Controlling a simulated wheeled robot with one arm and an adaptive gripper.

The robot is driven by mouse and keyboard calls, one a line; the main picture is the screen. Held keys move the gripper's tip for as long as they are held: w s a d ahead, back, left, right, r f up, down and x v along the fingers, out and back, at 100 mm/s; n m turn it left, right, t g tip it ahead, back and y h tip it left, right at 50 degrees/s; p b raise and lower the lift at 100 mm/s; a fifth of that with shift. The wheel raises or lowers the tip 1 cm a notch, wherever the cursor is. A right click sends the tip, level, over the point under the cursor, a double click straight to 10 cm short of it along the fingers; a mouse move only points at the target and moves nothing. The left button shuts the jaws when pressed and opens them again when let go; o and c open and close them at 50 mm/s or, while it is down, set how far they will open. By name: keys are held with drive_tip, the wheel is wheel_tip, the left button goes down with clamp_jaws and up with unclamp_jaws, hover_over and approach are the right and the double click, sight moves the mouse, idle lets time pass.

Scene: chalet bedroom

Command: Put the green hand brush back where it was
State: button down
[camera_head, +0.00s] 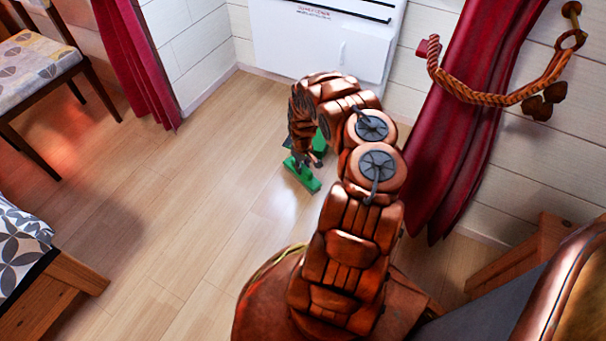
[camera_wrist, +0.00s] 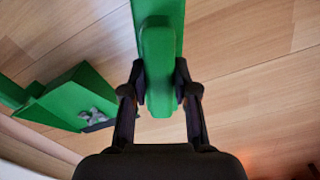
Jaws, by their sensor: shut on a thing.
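The green hand brush (camera_wrist: 157,70) is between my gripper's fingers (camera_wrist: 160,92) in the wrist view, with both fingers closed against its sides. It runs from the fingers toward the top edge of that view. In the head view a green piece (camera_head: 302,174), which appears to be the held brush, shows just below my gripper (camera_head: 308,160), over the wooden floor. I cannot tell whether it touches the floor. A second green object (camera_wrist: 72,98), angular with a small grey patch, is on the floor to the left in the wrist view.
A white cabinet (camera_head: 320,45) stands by the far wall. Red curtains hang at left (camera_head: 140,65) and right (camera_head: 465,120). A cushioned chair (camera_head: 35,65) is at upper left and a wooden-legged seat (camera_head: 75,272) at lower left. The wooden floor (camera_head: 165,215) between is clear.

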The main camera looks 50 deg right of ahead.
drive_tip(key=shift+s+d+f+b, duration=0.1)
drive_tip(key=shift+f+b, duration=1.1)
drive_tip(key=shift+f, duration=0.6)
drive_tip(key=shift+f, duration=0.15)
drive_tip(key=c, duration=0.9)
unclamp_jaws()
